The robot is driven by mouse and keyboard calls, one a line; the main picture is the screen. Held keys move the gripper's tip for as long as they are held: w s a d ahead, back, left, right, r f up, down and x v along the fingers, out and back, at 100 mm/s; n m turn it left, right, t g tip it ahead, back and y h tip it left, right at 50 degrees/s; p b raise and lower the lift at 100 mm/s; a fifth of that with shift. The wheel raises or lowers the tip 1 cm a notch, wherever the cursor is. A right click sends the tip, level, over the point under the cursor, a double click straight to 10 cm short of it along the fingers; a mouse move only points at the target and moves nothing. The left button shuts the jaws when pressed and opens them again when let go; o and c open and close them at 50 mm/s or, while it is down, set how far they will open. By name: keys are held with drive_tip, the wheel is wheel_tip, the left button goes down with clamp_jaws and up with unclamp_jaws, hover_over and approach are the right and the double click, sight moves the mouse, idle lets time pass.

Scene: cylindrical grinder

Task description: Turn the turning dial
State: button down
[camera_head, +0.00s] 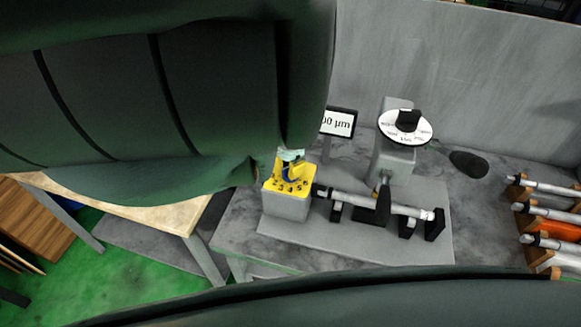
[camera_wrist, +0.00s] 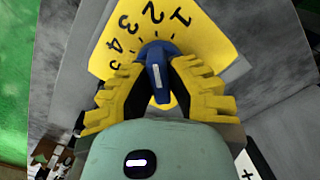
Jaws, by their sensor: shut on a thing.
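The turning dial is a blue knob (camera_wrist: 156,72) with a white pointer line, on a yellow plate (camera_wrist: 188,34) marked with black numbers. In the wrist view the pointer runs nearly straight up and down in the picture. My gripper (camera_wrist: 157,90) is shut on the blue knob, with a yellow ribbed finger on each side of it. In the head view the yellow plate (camera_head: 289,185) tops a grey block. The blue knob (camera_head: 291,173) shows there only in part, and my arm covers much of the left of the view.
A spindle with a workpiece (camera_head: 375,201) lies just right of the dial block. Behind stand a display reading "00 µm" (camera_head: 338,122) and a white disc with a black knob (camera_head: 405,126). Several rods (camera_head: 550,212) lie in a rack at right.

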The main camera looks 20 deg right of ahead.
drive_tip(key=shift+n+b, duration=0.65)
drive_tip(key=shift+n, duration=1.95)
drive_tip(key=c, duration=0.9)
unclamp_jaws()
drive_tip(key=shift+c, duration=0.2)
drive_tip(key=shift+r, duration=3.7)
